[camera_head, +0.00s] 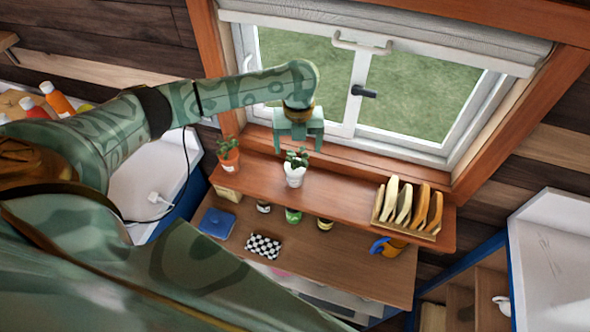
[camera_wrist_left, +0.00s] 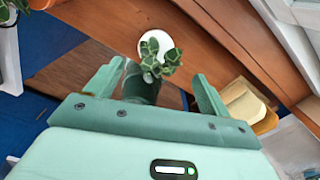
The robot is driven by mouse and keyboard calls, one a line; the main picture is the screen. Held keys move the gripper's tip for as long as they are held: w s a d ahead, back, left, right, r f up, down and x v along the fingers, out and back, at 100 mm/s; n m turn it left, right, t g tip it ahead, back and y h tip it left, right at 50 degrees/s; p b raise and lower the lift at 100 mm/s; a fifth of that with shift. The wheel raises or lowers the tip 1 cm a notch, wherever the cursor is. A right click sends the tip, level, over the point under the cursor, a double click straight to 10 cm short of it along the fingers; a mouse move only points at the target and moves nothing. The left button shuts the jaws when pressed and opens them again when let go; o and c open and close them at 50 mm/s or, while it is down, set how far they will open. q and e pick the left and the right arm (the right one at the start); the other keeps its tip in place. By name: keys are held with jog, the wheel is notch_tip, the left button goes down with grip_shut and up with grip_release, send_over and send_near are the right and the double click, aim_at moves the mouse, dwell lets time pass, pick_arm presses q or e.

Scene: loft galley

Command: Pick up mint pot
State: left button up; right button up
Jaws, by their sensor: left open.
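A white pot with a leafy green plant (camera_head: 294,174) stands upright on the upper wooden shelf below the window. My left gripper (camera_head: 299,148) is open and empty just above and behind the white pot's plant. In the left wrist view the white pot (camera_wrist_left: 155,43) and its leaves show ahead, between the lines of the two open fingers. The fingers appear apart from the pot. My right gripper is out of view.
A rack of tan slices (camera_head: 408,210) stands at the shelf's right end. The lower shelf (camera_head: 340,262) holds small jars (camera_head: 293,215), a blue book (camera_head: 216,222) and a checkered item (camera_head: 263,246). The window frame (camera_head: 400,150) rises behind.

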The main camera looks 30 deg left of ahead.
aim_at(295, 162)
pick_arm(q)
notch_tip(295, 162, down, 3)
jog(key=shift+s+r, duration=0.1)
jog(key=f, duration=0.5)
jog(key=shift+a, duration=0.35)
jog(key=shift+r, duration=0.1)
jog(key=c, duration=1.2)
